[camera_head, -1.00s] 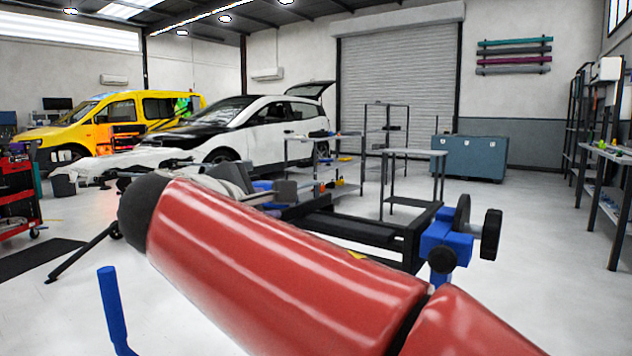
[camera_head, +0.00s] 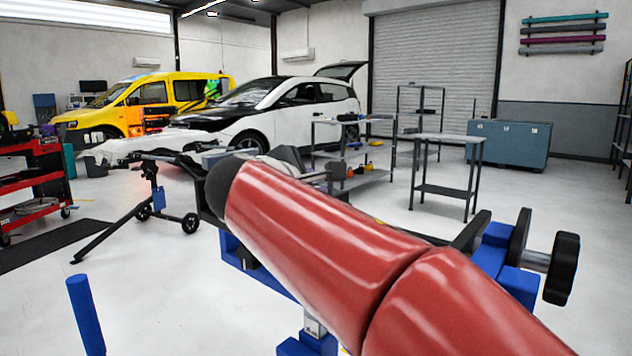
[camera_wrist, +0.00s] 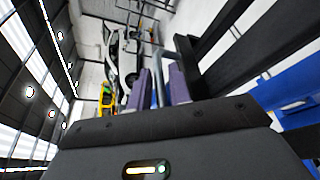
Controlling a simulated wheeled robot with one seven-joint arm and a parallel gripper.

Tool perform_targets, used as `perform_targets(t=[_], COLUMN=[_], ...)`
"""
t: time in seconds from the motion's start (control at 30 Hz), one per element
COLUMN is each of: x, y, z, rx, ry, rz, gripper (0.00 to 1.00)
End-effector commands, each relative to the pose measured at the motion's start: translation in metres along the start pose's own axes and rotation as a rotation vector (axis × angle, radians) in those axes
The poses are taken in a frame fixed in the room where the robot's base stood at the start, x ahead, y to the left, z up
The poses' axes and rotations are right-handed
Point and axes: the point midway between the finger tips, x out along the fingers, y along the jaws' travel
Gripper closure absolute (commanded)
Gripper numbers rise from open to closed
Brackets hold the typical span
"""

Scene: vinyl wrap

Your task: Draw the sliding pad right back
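A stand with a black frame and blue fittings is in front of me. Its blue end block (camera_head: 490,258) and round black knob (camera_head: 562,268) show at the right in the head view. My red arm hides much of the stand, and I cannot pick out the sliding pad for certain. In the wrist view, my gripper (camera_wrist: 159,76) has its two purple-grey fingers apart, with a narrow grey-blue strip visible between them. A black block (camera_wrist: 186,54) is close beside the right finger, next to a black beam (camera_wrist: 245,62); I cannot tell whether they touch.
A blue post (camera_head: 85,315) rises at the lower left. A black wheeled tripod leg (camera_head: 150,192) stands beyond it. A red tool cart (camera_head: 35,185) is at far left. Behind are a small metal table (camera_head: 447,140), a teal chest (camera_head: 510,143) and cars.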

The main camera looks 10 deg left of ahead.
Motion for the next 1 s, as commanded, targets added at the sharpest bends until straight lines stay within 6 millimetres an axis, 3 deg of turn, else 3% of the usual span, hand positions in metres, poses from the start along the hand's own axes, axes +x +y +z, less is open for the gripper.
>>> perform_targets(t=[0.13, 0.4, 0.6, 0.87, 1.0], x=[0.012, 0.014, 0.014, 0.013, 0.011], y=[0.0, 0.0, 0.0, -0.001, -0.01], z=[0.0, 0.0, 0.0, 0.0, 0.01], rx=[0.0, 0.001, 0.001, 0.001, 0.004], ry=[-0.001, 0.0, 0.0, 0.0, 0.001], rz=[-0.001, 0.0, 0.0, -0.001, -0.002], gripper=[0.8, 0.8, 1.0, 1.0, 1.0])
